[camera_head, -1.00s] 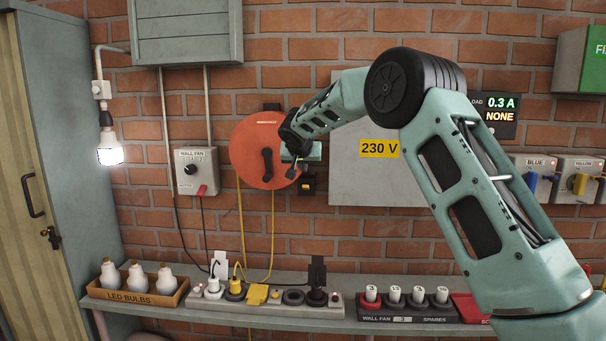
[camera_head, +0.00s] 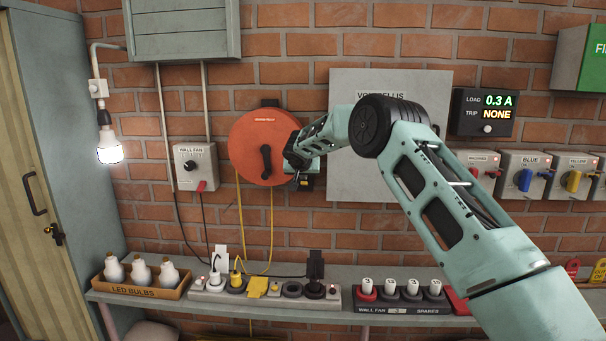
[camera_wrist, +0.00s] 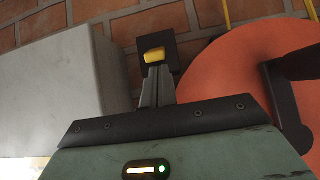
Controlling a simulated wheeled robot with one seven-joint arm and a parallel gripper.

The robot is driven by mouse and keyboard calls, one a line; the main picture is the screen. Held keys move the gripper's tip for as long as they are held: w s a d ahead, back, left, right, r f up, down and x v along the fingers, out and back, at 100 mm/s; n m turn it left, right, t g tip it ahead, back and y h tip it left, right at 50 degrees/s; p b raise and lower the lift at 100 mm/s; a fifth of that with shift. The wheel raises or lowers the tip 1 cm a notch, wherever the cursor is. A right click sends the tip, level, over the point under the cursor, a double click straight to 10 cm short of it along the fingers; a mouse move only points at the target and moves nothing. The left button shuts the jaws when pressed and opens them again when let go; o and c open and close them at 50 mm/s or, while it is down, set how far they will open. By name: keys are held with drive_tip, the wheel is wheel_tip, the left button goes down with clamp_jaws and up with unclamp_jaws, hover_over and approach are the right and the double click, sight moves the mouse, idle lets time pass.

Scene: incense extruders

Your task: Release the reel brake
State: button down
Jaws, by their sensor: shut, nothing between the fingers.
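The orange-red cable reel (camera_head: 255,140) with a black crank hangs on the brick wall, and its right part fills the right of the wrist view (camera_wrist: 225,70). The reel brake, a small black block with a yellow piece (camera_head: 305,187), sits on the wall at the reel's lower right. In the wrist view the yellow piece (camera_wrist: 154,55) is just beyond my fingertips. My gripper (camera_wrist: 156,74) is shut and empty, pointing at the brake. Whether the fingertips touch it I cannot tell. In the head view my wrist covers the reel's right edge and part of the brake.
A grey cabinet (camera_head: 380,185) stands out from the wall right of the brake, close to my gripper. A wall fan switch box (camera_head: 194,163) is left of the reel. Yellow cord (camera_head: 239,215) hangs below the reel to a shelf with a power strip (camera_head: 265,296).

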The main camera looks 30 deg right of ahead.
drive_tip(key=shift+f+b, duration=0.15)
drive_tip(key=shift+b, duration=0.4)
drive_tip(key=b, duration=0.3)
drive_tip(key=shift+s+a+f+t, duration=0.1)
drive_tip(key=shift+t, duration=0.2)
